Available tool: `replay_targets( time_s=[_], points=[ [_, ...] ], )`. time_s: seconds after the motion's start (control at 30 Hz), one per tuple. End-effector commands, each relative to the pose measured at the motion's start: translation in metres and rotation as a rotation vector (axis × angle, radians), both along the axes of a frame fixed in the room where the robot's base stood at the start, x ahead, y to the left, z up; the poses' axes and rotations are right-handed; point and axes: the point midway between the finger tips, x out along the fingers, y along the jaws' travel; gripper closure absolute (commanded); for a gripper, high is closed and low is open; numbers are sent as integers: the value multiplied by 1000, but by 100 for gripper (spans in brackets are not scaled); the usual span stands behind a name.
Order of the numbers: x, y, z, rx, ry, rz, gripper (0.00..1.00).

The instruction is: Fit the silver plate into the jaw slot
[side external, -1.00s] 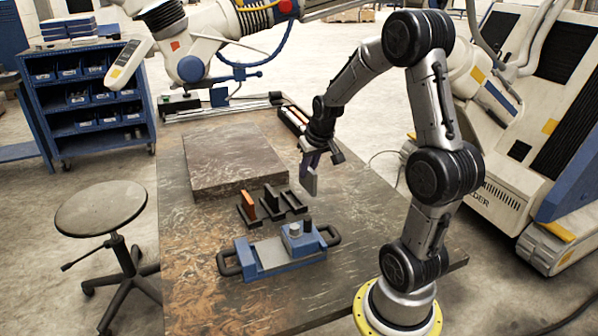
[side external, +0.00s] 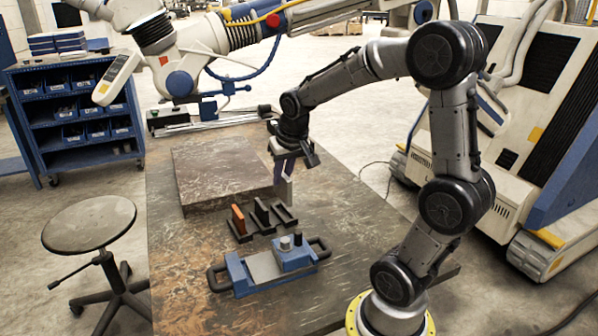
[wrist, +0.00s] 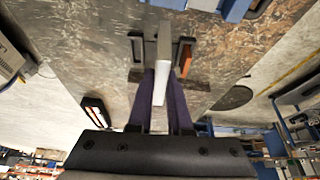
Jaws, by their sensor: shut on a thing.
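The silver plate (side external: 287,191) hangs upright in my gripper (side external: 284,172), above the table and behind the right end of the black rack. In the wrist view the silver plate (wrist: 164,50) sits between the two dark purple fingers of my gripper (wrist: 163,90), which are shut on it. The blue vise (side external: 238,272) lies on the table in front of the rack, with a grey bed between its jaws and a knob on its right block. The vise (wrist: 235,8) is only partly seen at the top of the wrist view. Its slot is hard to make out.
The black rack (side external: 265,222) holds an orange plate (side external: 238,219) and a dark plate (side external: 261,212). A thick stone slab (side external: 220,170) lies behind it. Handles (side external: 320,247) stick out at the vise's ends. The table right of the vise is clear.

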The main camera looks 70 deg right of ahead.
Motion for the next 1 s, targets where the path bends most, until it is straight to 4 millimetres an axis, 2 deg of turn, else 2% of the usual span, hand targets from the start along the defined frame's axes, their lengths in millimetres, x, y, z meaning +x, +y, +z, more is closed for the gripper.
replay_targets(
  time_s=[0.1,0.3,0.6,0.8,1.0],
  points=[
    [17,31,0,-2,-2,1,100],
    [37,79,1,-3,-2,-29,100],
    [51,130,2,-2,0,-69,100],
    [49,126,-48,-2,4,-75,100],
    [50,126,-78,-2,1,-76,100]
  ],
)
